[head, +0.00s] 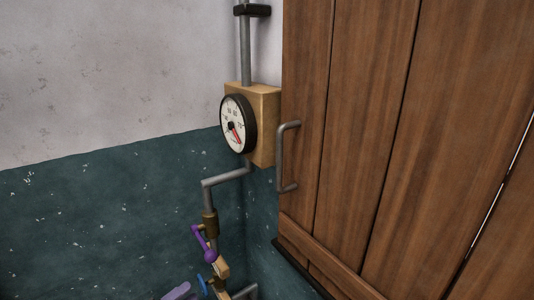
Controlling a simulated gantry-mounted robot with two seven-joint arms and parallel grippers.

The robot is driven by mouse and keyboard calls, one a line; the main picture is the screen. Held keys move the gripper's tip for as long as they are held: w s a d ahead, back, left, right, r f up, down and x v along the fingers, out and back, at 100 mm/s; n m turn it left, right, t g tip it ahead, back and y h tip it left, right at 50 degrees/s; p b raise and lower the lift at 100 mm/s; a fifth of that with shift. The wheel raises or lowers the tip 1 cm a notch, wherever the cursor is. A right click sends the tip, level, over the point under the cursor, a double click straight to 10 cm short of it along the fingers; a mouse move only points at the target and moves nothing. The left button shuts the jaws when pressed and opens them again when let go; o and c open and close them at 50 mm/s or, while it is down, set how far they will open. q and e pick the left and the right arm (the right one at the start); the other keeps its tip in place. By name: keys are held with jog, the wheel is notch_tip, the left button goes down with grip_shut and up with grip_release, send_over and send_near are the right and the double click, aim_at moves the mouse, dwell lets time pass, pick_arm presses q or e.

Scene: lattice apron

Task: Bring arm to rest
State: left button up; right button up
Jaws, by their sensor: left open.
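Only a small purple-grey piece of what seems to be my left gripper (180,292) shows at the bottom edge of the head view, left of the lower pipe fittings. Most of it is cut off by the frame. It is open, and I see nothing held in it. I cannot tell whether it touches the fittings beside it. My right gripper is not in view.
A round gauge (237,123) sits on a tan box on the pipe. Below are a purple lever (204,243) and a blue handle (202,285). A wooden door (365,120) with a metal handle (287,157) fills the right. The left wall (100,90) is bare.

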pick_arm(q)
jog(key=s+d+f+n+y, duration=0.3)
jog(key=s+d+f+n, duration=0.15)
jog(key=s+f, duration=0.2)
jog(key=s+d+f+n+y, duration=0.35)
jog(key=s+f+n, duration=0.2)
jog(key=s, duration=0.25)
jog(key=s+a+f+n+g+y, duration=0.2)
jog(key=s+a+n+g+y, duration=0.1)
jog(key=s+n+g, duration=0.4)
jog(key=s+a+f+n+g+y, duration=0.1)
jog(key=s+a+n+g+y, duration=0.3)
jog(key=s, duration=0.5)
notch_tip(320, 180, up, 38)
jog(key=d+n+p, duration=0.1)
jog(key=p, duration=3.7)
jog(key=shift+s+f+n+h, duration=0.15)
jog(key=shift+s+n+h, duration=0.1)
jog(key=shift+n+h, duration=0.2)
jog(key=shift+a, duration=0.1)
